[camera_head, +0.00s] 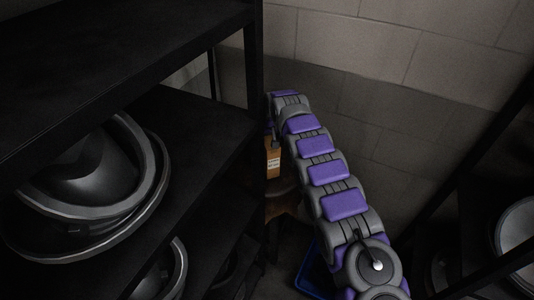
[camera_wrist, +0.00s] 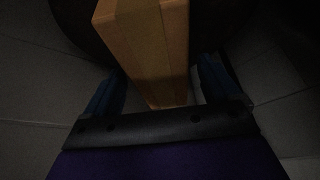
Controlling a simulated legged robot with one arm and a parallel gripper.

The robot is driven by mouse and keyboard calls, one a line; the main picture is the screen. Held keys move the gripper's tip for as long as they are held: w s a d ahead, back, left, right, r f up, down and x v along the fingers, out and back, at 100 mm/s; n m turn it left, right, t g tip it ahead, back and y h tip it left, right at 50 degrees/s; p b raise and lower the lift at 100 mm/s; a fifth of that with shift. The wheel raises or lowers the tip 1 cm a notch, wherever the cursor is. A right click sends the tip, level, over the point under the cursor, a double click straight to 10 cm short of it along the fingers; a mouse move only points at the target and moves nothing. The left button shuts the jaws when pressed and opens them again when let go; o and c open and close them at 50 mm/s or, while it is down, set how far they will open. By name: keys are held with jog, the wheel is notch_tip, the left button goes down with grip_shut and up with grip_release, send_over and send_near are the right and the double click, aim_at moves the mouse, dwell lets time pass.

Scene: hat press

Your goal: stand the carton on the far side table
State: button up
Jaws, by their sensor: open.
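The carton (camera_head: 273,158) is an orange-brown box with a pale label, upright just past the shelf post in the head view. In the wrist view the carton (camera_wrist: 150,45) lies between the two blue fingers of my gripper (camera_wrist: 163,75). The fingers are apart, with a gap visible beside the carton's lower end. A small dark brown round table (camera_head: 282,188) shows below the carton, partly hidden by the post and my arm. The carton appears to stand on it, but its base is not clearly visible.
A black shelf unit (camera_head: 205,135) with dark helmet-like hats (camera_head: 85,185) stands close on the left. Another dark rack (camera_head: 480,215) with round pale items is on the right. A grey block wall (camera_head: 400,100) closes the back. A blue bin (camera_head: 314,275) sits on the floor.

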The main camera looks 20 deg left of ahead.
jog(key=x, duration=0.2)
jog(key=shift+a+f, duration=0.1)
jog(key=shift+f, duration=0.1)
jog(key=shift+f, duration=0.3)
dwell(0.7)
grip_shut()
dwell(0.7)
jog(key=shift+w+r, duration=0.1)
